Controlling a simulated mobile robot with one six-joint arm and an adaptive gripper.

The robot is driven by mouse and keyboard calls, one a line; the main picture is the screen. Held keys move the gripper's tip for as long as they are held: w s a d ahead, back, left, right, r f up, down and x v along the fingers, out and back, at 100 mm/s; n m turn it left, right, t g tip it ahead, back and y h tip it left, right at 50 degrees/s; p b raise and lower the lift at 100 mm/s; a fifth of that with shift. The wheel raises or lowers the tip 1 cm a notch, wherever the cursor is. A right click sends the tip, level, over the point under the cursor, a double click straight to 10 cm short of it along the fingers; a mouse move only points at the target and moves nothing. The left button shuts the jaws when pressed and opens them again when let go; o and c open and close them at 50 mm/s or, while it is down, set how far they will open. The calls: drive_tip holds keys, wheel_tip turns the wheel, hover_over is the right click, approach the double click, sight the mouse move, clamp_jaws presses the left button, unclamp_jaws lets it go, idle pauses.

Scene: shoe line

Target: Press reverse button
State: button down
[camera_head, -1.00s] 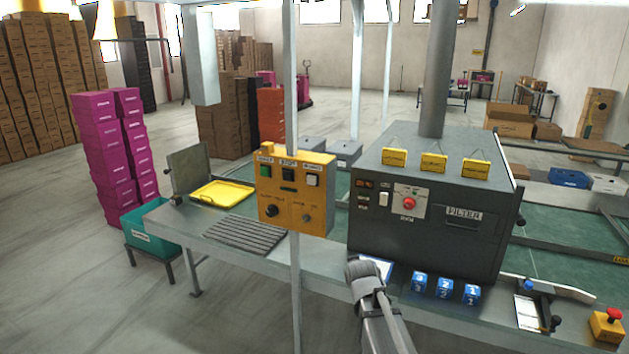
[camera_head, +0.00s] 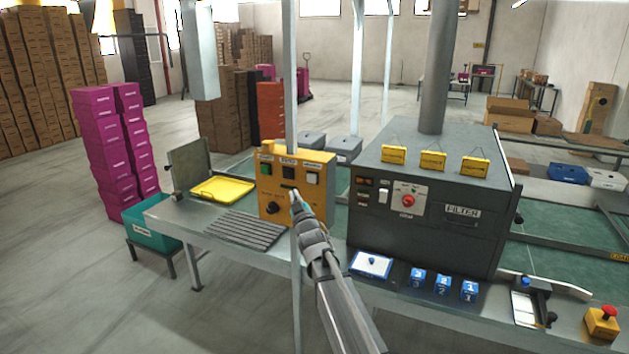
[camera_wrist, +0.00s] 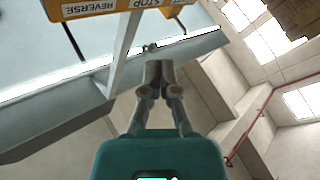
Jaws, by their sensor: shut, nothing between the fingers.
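The yellow control box (camera_head: 268,205) hangs on a pale post left of the grey filter machine. Its upper row has a green button at left, a black one in the middle and a white button (camera_head: 312,178) at right, under the right-hand label. In the wrist view, the box's edge (camera_wrist: 55,12) shows upside down at the top with labels STOP and REVERSE (camera_wrist: 90,7); the buttons are out of that view. My gripper (camera_head: 296,194) is shut and empty in front of the box, below and left of the white button. Its closed fingertips (camera_wrist: 160,70) point toward the box, apart from it.
The post (camera_head: 295,285) continues below the box. The filter machine (camera_head: 450,200) stands close on the right. A yellow tray (camera_head: 222,188) lies on the bench behind at left. Blue numbered cubes (camera_head: 443,284) and a white tablet-like plate (camera_head: 370,265) lie before the machine.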

sight(311, 178)
drive_tip(key=shift+w+d, duration=0.1)
idle(0.3)
drive_tip(key=shift+w+d, duration=0.5)
drive_tip(key=shift+w, duration=0.85)
drive_tip(key=shift+w+d, duration=0.45)
drive_tip(key=shift+w, duration=0.9)
drive_tip(key=shift+w+d, duration=0.5)
drive_tip(key=shift+w, duration=0.85)
drive_tip(key=shift+w, duration=0.2)
drive_tip(key=shift+w+d, duration=0.15)
drive_tip(key=shift+w, duration=0.2)
